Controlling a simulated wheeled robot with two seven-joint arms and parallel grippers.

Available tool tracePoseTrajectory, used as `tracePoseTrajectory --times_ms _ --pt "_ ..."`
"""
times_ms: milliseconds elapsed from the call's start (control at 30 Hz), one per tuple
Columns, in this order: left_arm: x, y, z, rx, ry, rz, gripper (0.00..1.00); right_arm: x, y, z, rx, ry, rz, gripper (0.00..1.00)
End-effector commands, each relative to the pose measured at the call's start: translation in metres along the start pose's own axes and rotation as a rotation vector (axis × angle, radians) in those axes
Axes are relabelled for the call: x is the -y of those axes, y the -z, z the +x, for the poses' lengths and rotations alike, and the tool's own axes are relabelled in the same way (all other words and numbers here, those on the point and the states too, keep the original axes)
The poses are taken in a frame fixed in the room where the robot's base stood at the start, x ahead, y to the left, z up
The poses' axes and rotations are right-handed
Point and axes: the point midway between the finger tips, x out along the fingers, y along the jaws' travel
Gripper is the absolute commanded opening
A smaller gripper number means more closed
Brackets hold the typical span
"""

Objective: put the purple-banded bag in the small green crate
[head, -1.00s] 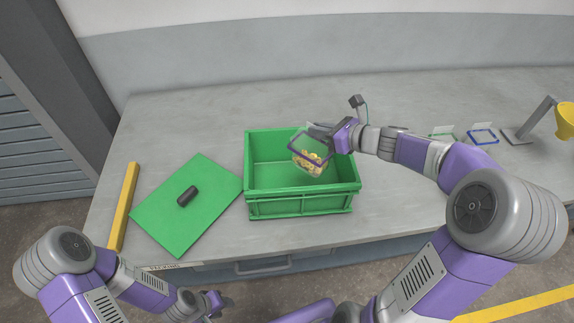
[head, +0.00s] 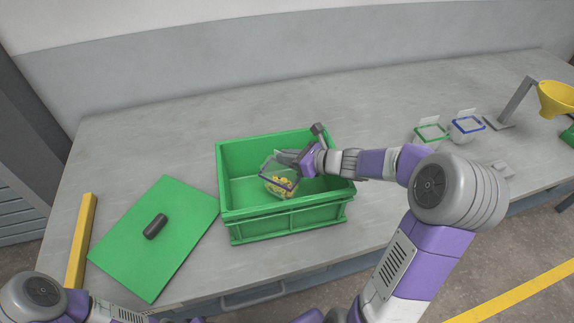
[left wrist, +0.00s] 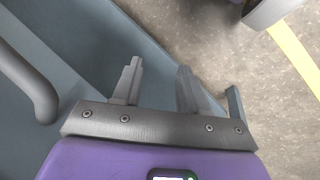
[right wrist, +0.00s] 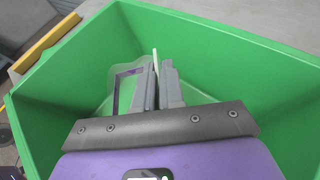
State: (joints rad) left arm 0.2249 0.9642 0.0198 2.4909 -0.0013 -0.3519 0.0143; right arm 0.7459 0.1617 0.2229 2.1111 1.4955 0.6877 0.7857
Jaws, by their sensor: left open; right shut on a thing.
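The purple-banded bag (head: 280,185) is clear, with yellow pieces inside and a purple rim. My right gripper (head: 290,159) is shut on the bag's upper edge and holds it inside the green crate (head: 288,218), near the front wall. In the right wrist view the bag (right wrist: 125,82) shows beside the closed fingers (right wrist: 157,65), with green crate walls around. Whether the bag touches the crate floor I cannot tell. My left gripper (left wrist: 158,68) is open and empty, low beside the bench front.
A green lid (head: 150,245) with a black handle (head: 155,227) lies left of the crate. A yellow bar (head: 81,240) lies beyond it. Green-banded (head: 431,133) and blue-banded (head: 467,127) bags and a yellow funnel (head: 556,98) stand at right. The bench behind the crate is clear.

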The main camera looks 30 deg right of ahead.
Motion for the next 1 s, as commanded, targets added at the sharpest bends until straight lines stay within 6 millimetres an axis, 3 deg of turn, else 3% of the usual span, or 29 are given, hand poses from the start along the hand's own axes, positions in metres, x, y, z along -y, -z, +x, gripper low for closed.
tracePoseTrajectory --times_ms 100,900,933,1000 --pt "0.003 0.000 0.008 0.000 0.000 0.000 0.43 0.001 0.014 0.006 0.001 0.000 0.001 0.00" --pt "0.007 0.001 0.018 0.000 0.000 0.000 0.43 0.001 0.025 0.011 0.002 -0.001 -0.002 0.00" --pt "0.006 0.001 0.017 0.000 0.000 0.000 0.43 0.001 0.026 0.011 0.001 0.000 -0.001 0.11" --pt "0.006 0.001 0.017 0.000 0.000 0.000 0.43 0.001 0.026 0.011 0.001 0.000 -0.001 0.22"
